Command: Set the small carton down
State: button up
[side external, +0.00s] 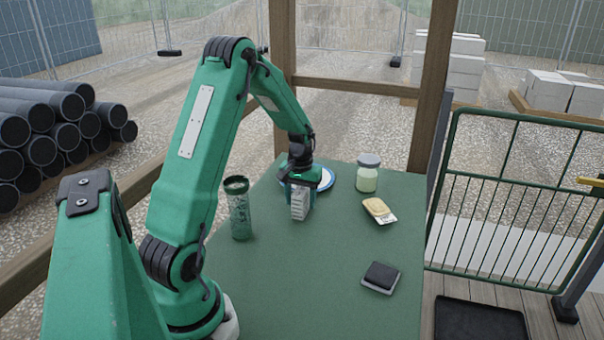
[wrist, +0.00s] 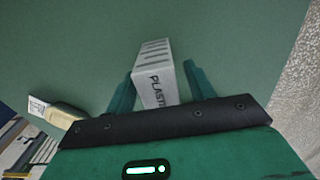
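The small carton (side external: 299,205) is a pale box with dark stripes. In the side external view it is upright under my gripper (side external: 300,187), and its base appears to meet the green table top. In the wrist view the carton (wrist: 156,78), lettered "PLASTE", is between the two green fingers of my gripper (wrist: 160,72). A narrow gap shows between the carton and the right finger. The left finger overlaps the carton's edge, so contact there is unclear. A white plate with a blue rim (side external: 327,179) lies just behind, partly hidden by my gripper.
A green lettered cylinder (side external: 239,208) stands left of the carton. A lidded jar (side external: 367,174) stands at the back right, with a yellowish labelled item (side external: 378,209) before it. A dark-topped flat block (side external: 381,277) lies front right. The table's front middle (side external: 300,285) is clear.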

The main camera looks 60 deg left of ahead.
jog(key=shift+r, duration=0.15)
notch_tip(320, 180, up, 12)
jog(key=shift+f, duration=0.1)
dwell(0.7)
dwell(0.5)
jog(key=s+d+r+m+t, duration=0.1)
jog(key=s+d+r+m, duration=0.1)
jog(key=d+r, duration=0.35)
jog(key=s+d+r+m+t, duration=0.1)
jog(key=d+r+m, duration=0.15)
jog(key=d, duration=0.65)
jog(key=s+d+r+m+t, duration=0.1)
jog(key=s+d+m+t, duration=0.2)
jog(key=s+d, duration=0.8)
jog(key=shift+d+r+m+t, duration=0.3)
jog(key=shift+d+r+m, duration=0.15)
jog(key=shift+m, duration=0.3)
